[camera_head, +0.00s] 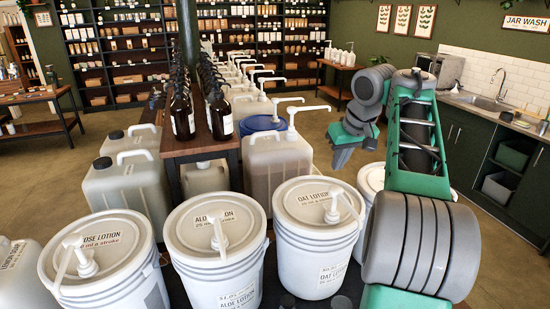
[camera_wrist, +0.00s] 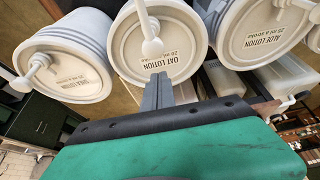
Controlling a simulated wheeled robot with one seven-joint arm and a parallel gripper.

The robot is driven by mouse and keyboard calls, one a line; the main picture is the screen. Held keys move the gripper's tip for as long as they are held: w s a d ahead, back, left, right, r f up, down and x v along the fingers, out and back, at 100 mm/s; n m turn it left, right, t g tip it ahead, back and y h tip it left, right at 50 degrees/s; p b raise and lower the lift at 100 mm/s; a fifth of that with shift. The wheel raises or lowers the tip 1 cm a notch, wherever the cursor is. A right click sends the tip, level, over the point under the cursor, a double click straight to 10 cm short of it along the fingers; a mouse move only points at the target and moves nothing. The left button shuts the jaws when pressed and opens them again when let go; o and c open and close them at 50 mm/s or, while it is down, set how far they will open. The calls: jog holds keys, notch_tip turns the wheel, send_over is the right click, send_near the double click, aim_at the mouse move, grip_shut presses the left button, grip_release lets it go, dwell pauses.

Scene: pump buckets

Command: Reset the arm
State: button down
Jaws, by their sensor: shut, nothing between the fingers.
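My gripper (camera_head: 337,163) is held up in the air on my bent green and grey arm, right of centre in the head view. It is above and behind the white oat lotion bucket (camera_head: 318,208), apart from it. In the wrist view my gripper (camera_wrist: 158,78) shows two grey fingers pressed together with nothing between them. They overlap the lower edge of the oat lotion lid (camera_wrist: 150,52) in that picture. I cannot tell the distance from there.
More white pump buckets stand in a front row: an aloe lotion bucket (camera_head: 216,243) and another lotion bucket (camera_head: 105,262). Another bucket is partly behind my arm. A narrow table (camera_head: 185,146) holds dark bottles (camera_head: 182,110). A counter (camera_head: 490,112) with a sink runs along the right.

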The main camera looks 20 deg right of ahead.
jog(key=s+a+f+y+b, duration=0.1)
jog(key=s+a+f, duration=0.2)
jog(key=a, duration=0.7)
jog(key=s+a+f+b, duration=0.15)
jog(key=a+f, duration=0.25)
jog(key=a, duration=0.6)
jog(key=s+a+f, duration=0.2)
jog(key=s+f, duration=0.4)
jog(key=s+a+f, duration=0.3)
jog(key=s+f, duration=0.3)
jog(key=s, duration=0.1)
jog(key=shift+s+a+f+n+h, duration=0.15)
jog(key=shift+a+f+n+h, duration=0.15)
jog(key=shift+h, duration=0.1)
jog(key=shift+r, duration=0.1)
